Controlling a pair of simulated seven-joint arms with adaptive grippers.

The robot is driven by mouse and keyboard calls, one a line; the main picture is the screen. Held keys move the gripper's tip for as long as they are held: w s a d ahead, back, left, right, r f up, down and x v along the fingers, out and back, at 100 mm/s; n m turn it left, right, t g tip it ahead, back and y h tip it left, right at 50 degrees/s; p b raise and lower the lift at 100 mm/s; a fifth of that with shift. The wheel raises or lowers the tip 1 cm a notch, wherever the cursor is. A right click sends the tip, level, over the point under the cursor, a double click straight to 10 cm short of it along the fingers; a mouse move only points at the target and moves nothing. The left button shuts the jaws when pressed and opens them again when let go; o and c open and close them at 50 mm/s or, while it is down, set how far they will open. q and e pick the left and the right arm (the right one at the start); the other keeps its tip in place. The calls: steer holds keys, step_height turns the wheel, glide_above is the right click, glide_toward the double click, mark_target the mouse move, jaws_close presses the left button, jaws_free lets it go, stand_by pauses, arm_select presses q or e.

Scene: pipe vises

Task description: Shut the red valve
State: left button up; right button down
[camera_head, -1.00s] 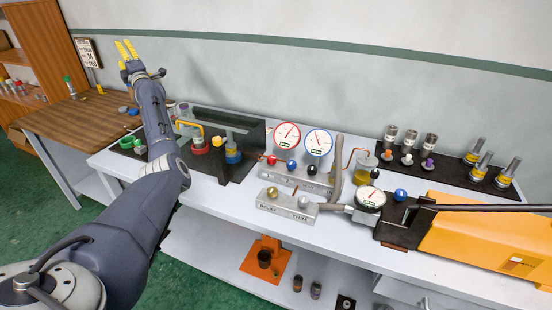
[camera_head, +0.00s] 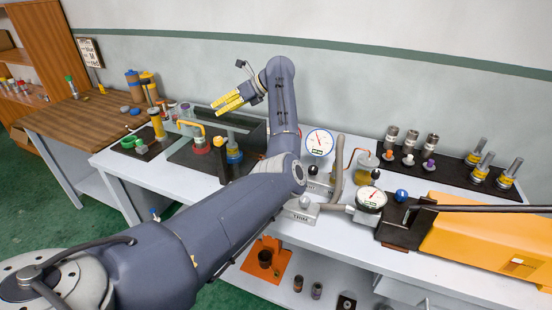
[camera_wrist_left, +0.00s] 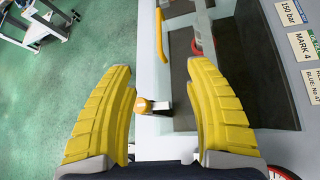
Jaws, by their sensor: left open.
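My left gripper (camera_head: 215,107) is open and empty, up above the dark tray at the back of the bench, its yellow fingers pointing left. In the left wrist view its two fingers (camera_wrist_left: 160,68) stand wide apart. The red valve knob on the manifold below the gauges is hidden behind my left arm in the head view. In the left wrist view an orange-yellow knob (camera_wrist_left: 143,105) shows below, between the fingers. A sliver of red rim (camera_wrist_left: 283,172) shows at the bottom right corner. My right gripper is not in view.
The blue-rimmed gauge (camera_head: 319,142) stands right of my arm. A red-based fitting (camera_head: 200,148) and a blue-based one (camera_head: 233,155) stand in the dark tray. A round dial (camera_head: 371,198) and an orange machine (camera_head: 465,240) are at the right.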

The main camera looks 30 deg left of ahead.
arm_select(q)
steer(key=w+d+f+t+h, duration=0.2)
steer(key=w+d+h, duration=0.1)
steer(key=d, duration=0.8)
steer(key=w+d+f+t+h, duration=0.1)
steer(key=w+d+f+h, duration=0.2)
steer(key=d, duration=0.8)
steer(key=shift+n, duration=0.4)
steer(key=x, duration=1)
steer(key=w+x, duration=0.1)
steer(key=x, duration=0.5)
steer(key=shift+a+f, duration=0.1)
steer(key=shift+a, duration=0.1)
jaws_close()
